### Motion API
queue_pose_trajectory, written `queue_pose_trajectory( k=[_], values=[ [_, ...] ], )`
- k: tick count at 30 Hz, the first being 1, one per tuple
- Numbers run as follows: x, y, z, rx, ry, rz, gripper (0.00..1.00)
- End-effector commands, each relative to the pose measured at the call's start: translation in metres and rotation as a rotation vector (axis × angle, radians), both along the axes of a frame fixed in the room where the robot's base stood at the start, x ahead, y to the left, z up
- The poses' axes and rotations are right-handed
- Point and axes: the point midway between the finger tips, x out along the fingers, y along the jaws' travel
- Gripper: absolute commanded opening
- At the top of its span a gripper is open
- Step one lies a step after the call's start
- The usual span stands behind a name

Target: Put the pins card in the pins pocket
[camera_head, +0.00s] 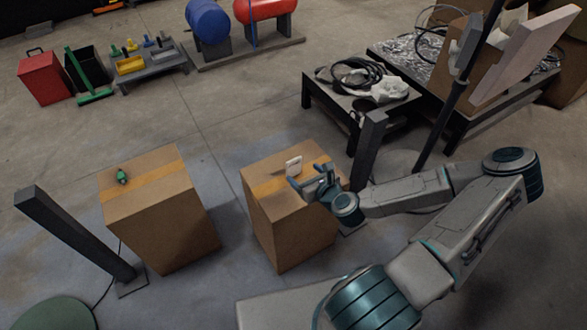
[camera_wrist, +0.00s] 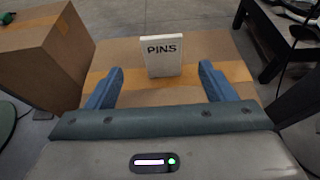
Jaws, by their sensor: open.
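The pins card (camera_wrist: 163,56) is a small white upright card marked "PINS", standing on the top of the right cardboard box. It also shows in the head view (camera_head: 294,165) as a small pale plate. My gripper (camera_head: 313,178) is over that box, close to the card. In the wrist view my gripper (camera_wrist: 163,82) has its two blue fingers spread apart, with the card standing just beyond and between their tips. Nothing is held between the fingers. I cannot make out a pins pocket in either view.
The right box (camera_head: 285,230) has an orange tape strip. A left box (camera_head: 160,215) carries a small green object (camera_head: 122,176). Dark posts stand at left (camera_head: 75,235) and right (camera_head: 367,150). A low black table (camera_head: 360,95) holds cables. Floor between the boxes is clear.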

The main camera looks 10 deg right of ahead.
Motion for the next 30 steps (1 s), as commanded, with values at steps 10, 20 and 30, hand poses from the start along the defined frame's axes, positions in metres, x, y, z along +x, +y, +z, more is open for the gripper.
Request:
queue_pose_trajectory(
  k=[10,20,30],
  values=[
    [0.012,-0.008,-0.008,-0.003,-0.005,-0.009,0.76],
    [0.018,-0.007,-0.009,-0.003,-0.006,-0.010,0.76],
    [0.022,-0.001,-0.013,-0.003,-0.004,-0.005,0.76]
  ],
)
